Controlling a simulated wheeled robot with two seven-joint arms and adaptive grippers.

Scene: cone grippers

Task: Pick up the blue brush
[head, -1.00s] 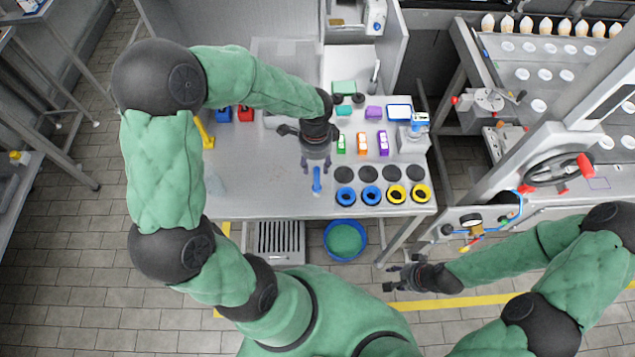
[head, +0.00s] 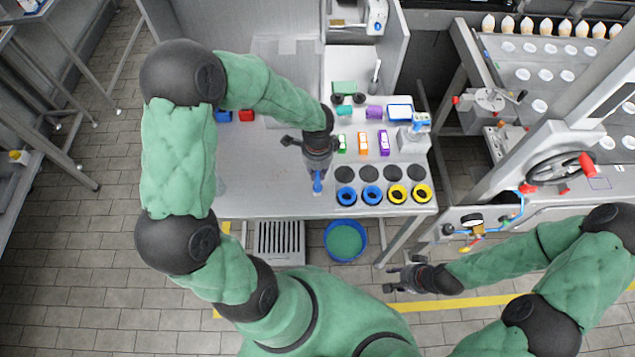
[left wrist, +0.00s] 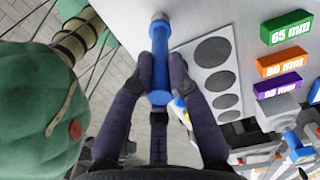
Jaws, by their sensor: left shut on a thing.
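The blue brush (head: 317,183) is at the front part of the grey table, left of the blue rings. In the left wrist view the blue brush (left wrist: 160,72) lies between the fingers, with its pale end pointing away. My left gripper (head: 317,174) is shut on the brush, one finger on each side of it; the fingers also show in the left wrist view (left wrist: 160,75). I cannot tell whether the brush touches the table. My right gripper (head: 391,281) is empty and held in front of the table, fingers apart.
Green, orange and purple blocks (head: 384,142) stand further back. A blue tub (head: 328,248) is on the floor.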

